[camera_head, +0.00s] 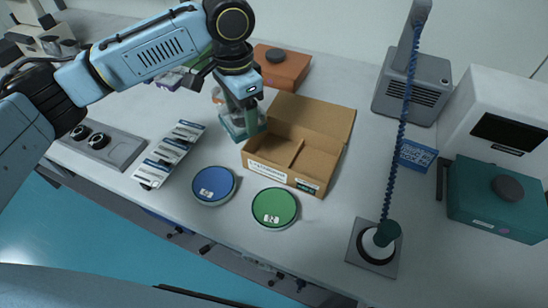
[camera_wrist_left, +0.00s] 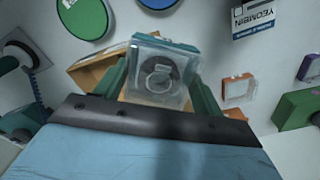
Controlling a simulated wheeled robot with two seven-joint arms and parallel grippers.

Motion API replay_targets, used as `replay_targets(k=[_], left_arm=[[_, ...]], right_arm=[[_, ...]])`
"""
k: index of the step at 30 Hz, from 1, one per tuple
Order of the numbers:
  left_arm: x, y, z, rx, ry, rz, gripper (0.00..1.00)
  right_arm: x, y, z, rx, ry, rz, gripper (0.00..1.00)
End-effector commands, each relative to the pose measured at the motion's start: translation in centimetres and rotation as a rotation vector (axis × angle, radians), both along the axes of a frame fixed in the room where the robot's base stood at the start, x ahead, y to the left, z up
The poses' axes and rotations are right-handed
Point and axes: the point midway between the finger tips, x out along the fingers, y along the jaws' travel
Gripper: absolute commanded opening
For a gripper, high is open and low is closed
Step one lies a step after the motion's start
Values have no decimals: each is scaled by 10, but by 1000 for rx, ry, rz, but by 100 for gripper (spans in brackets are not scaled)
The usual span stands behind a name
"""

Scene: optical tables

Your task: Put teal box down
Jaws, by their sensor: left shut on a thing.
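The small teal box (camera_head: 238,128) has a clear lid. My left gripper (camera_head: 241,104) is shut on it, just left of the open cardboard box. In the left wrist view the teal box (camera_wrist_left: 158,72) sits between the two fingers, with a ring-shaped thing under its clear top. I cannot tell whether its underside touches the table. My right gripper is not in view.
The open cardboard box (camera_head: 290,147) stands right beside the held box. A blue round lid (camera_head: 213,184) and a green one (camera_head: 274,207) lie in front. White labelled packets (camera_head: 172,150) lie left; an orange box (camera_head: 283,67) is behind. A larger teal case (camera_head: 490,205) stands far right.

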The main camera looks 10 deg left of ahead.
Motion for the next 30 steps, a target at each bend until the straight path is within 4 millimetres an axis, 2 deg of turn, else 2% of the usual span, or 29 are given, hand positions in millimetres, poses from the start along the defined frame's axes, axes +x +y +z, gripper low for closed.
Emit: replay_targets(k=[3, 9, 15, 23, 30], left_arm=[[10, -14, -8, 0, -3, -219, 45], [24, -36, -14, 4, -3, -591, 45], [32, -52, -18, 7, 1, -885, 45], [35, -60, -24, 7, 5, -1040, 45], [35, -60, -61, 8, 7, -1045, 45]], right_arm=[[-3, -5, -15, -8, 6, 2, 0], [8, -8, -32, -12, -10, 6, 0], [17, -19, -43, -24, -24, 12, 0], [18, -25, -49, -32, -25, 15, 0], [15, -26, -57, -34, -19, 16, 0]])
